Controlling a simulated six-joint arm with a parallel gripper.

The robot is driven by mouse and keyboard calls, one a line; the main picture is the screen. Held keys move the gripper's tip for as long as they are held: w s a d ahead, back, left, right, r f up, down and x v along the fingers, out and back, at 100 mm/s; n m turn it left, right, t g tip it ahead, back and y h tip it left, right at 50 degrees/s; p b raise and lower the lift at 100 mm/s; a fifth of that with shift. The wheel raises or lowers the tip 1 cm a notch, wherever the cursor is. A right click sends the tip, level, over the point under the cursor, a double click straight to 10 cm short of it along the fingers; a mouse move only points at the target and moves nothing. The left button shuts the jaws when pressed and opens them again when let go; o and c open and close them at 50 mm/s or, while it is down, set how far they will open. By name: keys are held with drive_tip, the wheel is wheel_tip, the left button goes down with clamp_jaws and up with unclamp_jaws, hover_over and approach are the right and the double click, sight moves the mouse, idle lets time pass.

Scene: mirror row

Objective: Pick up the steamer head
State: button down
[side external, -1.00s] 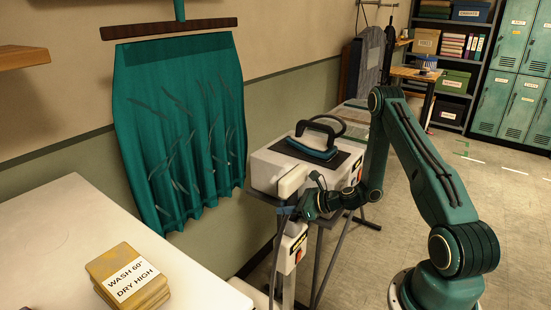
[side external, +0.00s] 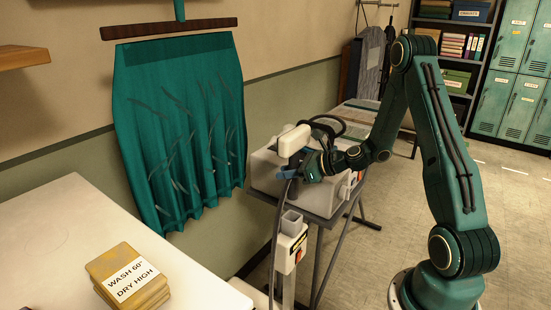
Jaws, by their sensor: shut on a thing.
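The steamer head (side external: 294,140) is a white, rounded block with a dark hose (side external: 279,215) hanging from it. My gripper (side external: 294,170) is shut on it just below the white block and holds it above its stand. The stand (side external: 292,226) is a pale post with an empty square holder at its top and an orange-red switch on its side. My fingers largely hide the grip. A wrinkled teal skirt (side external: 180,130) hangs from a dark bar on the wall to the left.
An iron (side external: 326,127) sits on a pale boxy unit (side external: 264,170) behind my gripper, partly hidden by it. A white table (side external: 60,240) with a stack of labelled yellow cards (side external: 132,278) fills the front left. Open space lies between skirt and stand.

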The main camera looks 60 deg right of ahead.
sight(288, 151)
drive_tip(key=shift+r, duration=3.3)
drive_tip(key=shift+a, duration=0.1)
drive_tip(key=w+a+r, duration=0.2)
drive_tip(key=a, duration=0.5)
drive_tip(key=w+a+r, duration=0.3)
drive_tip(key=a, duration=0.5)
drive_tip(key=w+a+r, duration=0.2)
drive_tip(key=a+r, duration=0.1)
drive_tip(key=a, duration=0.5)
drive_tip(key=shift+w+a, duration=0.2)
drive_tip(key=shift+w, duration=0.15)
